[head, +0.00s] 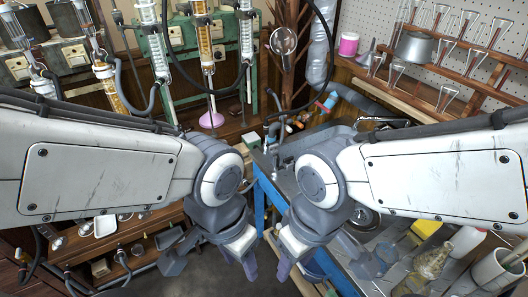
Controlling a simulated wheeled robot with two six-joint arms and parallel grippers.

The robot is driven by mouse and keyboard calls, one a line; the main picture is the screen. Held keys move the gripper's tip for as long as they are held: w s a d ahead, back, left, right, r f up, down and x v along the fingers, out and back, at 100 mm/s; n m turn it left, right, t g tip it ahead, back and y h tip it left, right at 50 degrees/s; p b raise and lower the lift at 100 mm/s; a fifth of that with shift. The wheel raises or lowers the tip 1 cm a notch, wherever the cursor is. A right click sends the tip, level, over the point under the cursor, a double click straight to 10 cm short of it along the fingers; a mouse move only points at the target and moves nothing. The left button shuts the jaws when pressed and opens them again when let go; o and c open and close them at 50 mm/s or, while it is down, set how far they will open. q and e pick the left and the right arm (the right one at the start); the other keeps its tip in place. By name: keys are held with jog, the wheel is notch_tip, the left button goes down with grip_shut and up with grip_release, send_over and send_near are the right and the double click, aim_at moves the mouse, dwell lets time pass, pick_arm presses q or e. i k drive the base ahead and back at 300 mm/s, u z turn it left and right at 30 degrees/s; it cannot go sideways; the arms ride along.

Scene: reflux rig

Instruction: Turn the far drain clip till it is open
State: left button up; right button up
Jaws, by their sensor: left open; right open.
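Glass columns stand in the rig at the back: one with amber filling (205,45) at the middle, a clear one (150,40) left of it, and another (110,85) further left. Black hoses (154,98) hang from them. I cannot make out which small fitting is the far drain clip, or how it is turned. My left gripper (211,266) is open and empty, pointing down in front of the lower shelf. My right gripper (327,270) is open and empty beside the blue-edged bench. Both are far from the columns and touch nothing that I can see.
A wooden shelf (135,236) with small vessels lies low at the left. The blue-edged bench (262,188) with a metal sink and containers fills the right. A glassware rack (480,50) hangs at the upper right. Bare floor (215,285) shows between shelf and bench.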

aim_at(273, 147)
jog(key=u, duration=0.5)
jog(key=k, duration=1.2)
jog(key=u, duration=0.55)
jog(key=i, duration=1.75)
jog(key=z, duration=1.35)
jog(key=i, duration=0.6)
jog(key=z, duration=1.05)
